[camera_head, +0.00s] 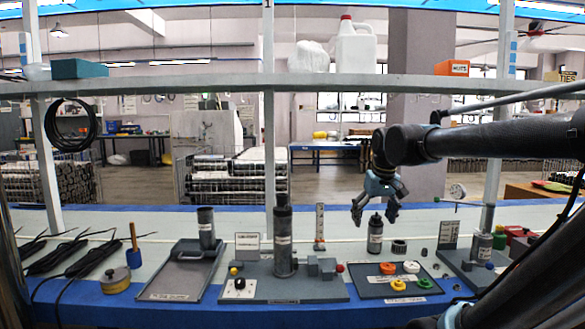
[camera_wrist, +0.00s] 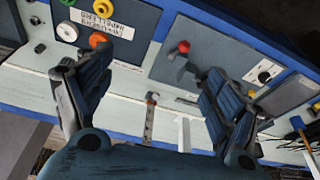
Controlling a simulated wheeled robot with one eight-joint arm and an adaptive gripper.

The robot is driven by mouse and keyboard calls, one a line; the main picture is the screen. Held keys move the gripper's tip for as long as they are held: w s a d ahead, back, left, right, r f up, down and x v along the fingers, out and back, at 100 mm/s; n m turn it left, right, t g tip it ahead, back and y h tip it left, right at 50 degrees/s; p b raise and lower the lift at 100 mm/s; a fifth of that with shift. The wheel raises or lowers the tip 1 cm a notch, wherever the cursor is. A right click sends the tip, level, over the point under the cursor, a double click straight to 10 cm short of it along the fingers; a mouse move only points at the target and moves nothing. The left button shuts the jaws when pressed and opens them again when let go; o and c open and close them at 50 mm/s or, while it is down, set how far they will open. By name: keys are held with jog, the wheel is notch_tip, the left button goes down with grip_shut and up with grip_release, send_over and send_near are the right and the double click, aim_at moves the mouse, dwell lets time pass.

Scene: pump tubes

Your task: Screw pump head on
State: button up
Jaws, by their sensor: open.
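My gripper (camera_head: 376,211) is open and empty. It hangs just above a short dark cylinder with a narrow top and a pale label (camera_head: 375,236), apart from it as far as I can tell. This cylinder may be the pump head, but its label is too small to read. A tall dark tube (camera_head: 283,238) with a pale label stands upright on a grey fixture board (camera_head: 262,288), left of my gripper. In the wrist view my two fingers (camera_wrist: 158,85) are spread wide with nothing between them. The fixture board also shows there (camera_wrist: 215,50).
A grey tray (camera_head: 370,288) with coloured rings lies in front of my gripper. Left stand a grey tray (camera_head: 160,285) with a dark cylinder (camera_head: 206,228), and a yellow tin (camera_head: 116,281). Right stands another cylinder (camera_head: 481,247) on a board. A shelf (camera_head: 200,84) crosses above.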

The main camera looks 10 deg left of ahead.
jog(key=w+a+r+n+y, duration=0.1)
jog(key=w+a+r, duration=0.3)
jog(key=a, duration=0.3)
jog(key=w+a+r+n, duration=0.25)
jog(key=a+r, duration=0.25)
jog(key=a, duration=0.3)
send_near(283, 203)
jog(key=shift+n+y, duration=0.45)
jog(key=shift+y, duration=0.05)
jog(key=x, duration=0.4)
jog(key=w+x, duration=0.1)
jog(key=x, duration=0.6)
jog(key=shift+w+d+f, duration=0.15)
jog(key=shift+w+d, duration=0.1)
jog(key=shift+w, duration=0.15)
jog(key=c, duration=1.4)
jog(key=o, duration=0.6)
jog(key=shift+c, duration=0.2)
jog(key=c, duration=0.4)
jog(key=shift+o, duration=0.2)
jog(key=shift+m+t+h, duration=0.5)
jog(key=shift+m+h, duration=0.1)
jog(key=shift+m, duration=1.2)
